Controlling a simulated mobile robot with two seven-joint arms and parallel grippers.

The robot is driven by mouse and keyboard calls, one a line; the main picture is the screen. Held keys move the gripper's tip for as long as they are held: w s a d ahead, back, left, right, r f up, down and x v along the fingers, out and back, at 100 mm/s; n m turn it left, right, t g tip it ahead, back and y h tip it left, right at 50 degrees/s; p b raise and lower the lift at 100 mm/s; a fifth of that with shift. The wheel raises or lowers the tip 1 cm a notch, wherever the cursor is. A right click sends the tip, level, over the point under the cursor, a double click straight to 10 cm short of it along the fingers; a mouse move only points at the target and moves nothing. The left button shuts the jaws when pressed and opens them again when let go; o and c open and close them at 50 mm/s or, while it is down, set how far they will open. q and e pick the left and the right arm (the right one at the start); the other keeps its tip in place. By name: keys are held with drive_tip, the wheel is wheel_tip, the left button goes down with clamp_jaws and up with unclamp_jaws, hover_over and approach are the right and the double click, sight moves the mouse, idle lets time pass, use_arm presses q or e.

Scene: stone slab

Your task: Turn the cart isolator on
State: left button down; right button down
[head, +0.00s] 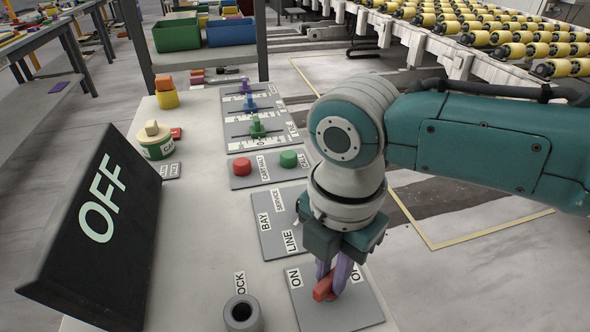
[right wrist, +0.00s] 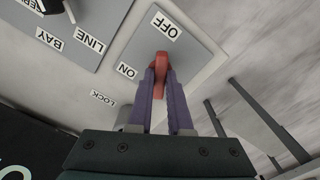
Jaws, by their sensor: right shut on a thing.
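The cart isolator is a red handle (head: 323,289) on a grey plate (head: 306,312) with an ON label at its left and an OFF label at its right, partly covered by my gripper. My right gripper (head: 332,285) comes down from above, its purple fingers shut on the red handle. In the right wrist view the red handle (right wrist: 162,60) sits between the fingertips (right wrist: 161,74), its visible end toward the OFF label; its exact angle is partly hidden. A black sign (head: 98,235) reads OFF. My left gripper is not in view.
A dark round lock socket (head: 242,314) stands left of the plate. Behind are a BAY/LINE plate (head: 270,236), a plate with red and green buttons (head: 265,169), and sliders (head: 256,128). A green-and-white container (head: 156,143) stands at the left. Open floor lies to the right.

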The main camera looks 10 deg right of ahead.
sight(332, 276)
drive_tip(key=m+p, duration=0.1)
drive_tip(key=m, duration=0.2)
drive_tip(key=shift+r+m+p, duration=0.1)
drive_tip(key=shift+m+p, duration=0.7)
drive_tip(key=shift+m, duration=0.8)
drive_tip(key=c, duration=0.8)
unclamp_jaws()
drive_tip(key=shift+c, duration=0.2)
wheel_tip(332, 276, up, 10)
drive_tip(key=p, duration=0.2)
